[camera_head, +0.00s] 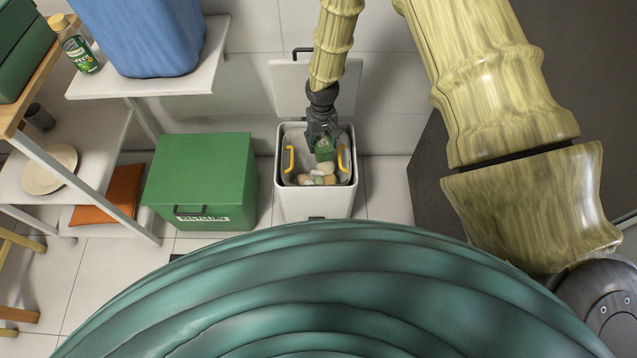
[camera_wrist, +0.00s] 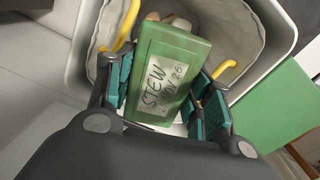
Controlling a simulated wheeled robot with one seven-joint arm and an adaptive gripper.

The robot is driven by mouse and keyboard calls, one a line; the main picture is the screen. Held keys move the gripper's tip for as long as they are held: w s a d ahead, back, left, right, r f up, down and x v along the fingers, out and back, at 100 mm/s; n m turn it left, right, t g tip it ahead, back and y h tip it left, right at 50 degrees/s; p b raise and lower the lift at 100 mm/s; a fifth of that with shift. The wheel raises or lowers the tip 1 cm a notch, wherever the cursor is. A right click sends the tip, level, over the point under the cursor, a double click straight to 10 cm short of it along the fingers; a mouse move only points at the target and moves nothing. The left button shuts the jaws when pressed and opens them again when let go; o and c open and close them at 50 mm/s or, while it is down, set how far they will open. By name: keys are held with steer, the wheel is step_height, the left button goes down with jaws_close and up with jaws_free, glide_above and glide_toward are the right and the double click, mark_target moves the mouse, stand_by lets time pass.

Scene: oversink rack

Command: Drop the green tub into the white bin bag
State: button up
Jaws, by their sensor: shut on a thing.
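The green tub (camera_wrist: 168,70) has a white handwritten label reading "STEW" and a partly legible second line. My gripper (camera_head: 323,145) is shut on it and points down; in the wrist view the teal finger pads (camera_wrist: 160,95) lie on both sides of the tub. The tub also shows small in the head view (camera_head: 325,152), just below the fingers. The white bin bag (camera_head: 294,138) lines an open white bin and has yellow handles. The tub is over or within the bag's mouth, above the contents; its exact height is hard to tell.
Several pale and brownish items (camera_head: 320,179) lie inside the bag. The bin lid (camera_head: 290,85) stands open behind. A green recycling box (camera_head: 205,175) stands left of the bin. A shelf with a blue container (camera_head: 150,40) is at upper left. Floor tiles between are clear.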

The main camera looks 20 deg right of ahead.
steer(key=shift+f+b, duration=1.6)
steer(key=shift+f, duration=0.7)
steer(key=o, duration=1.4)
step_height(320, 180, up, 12)
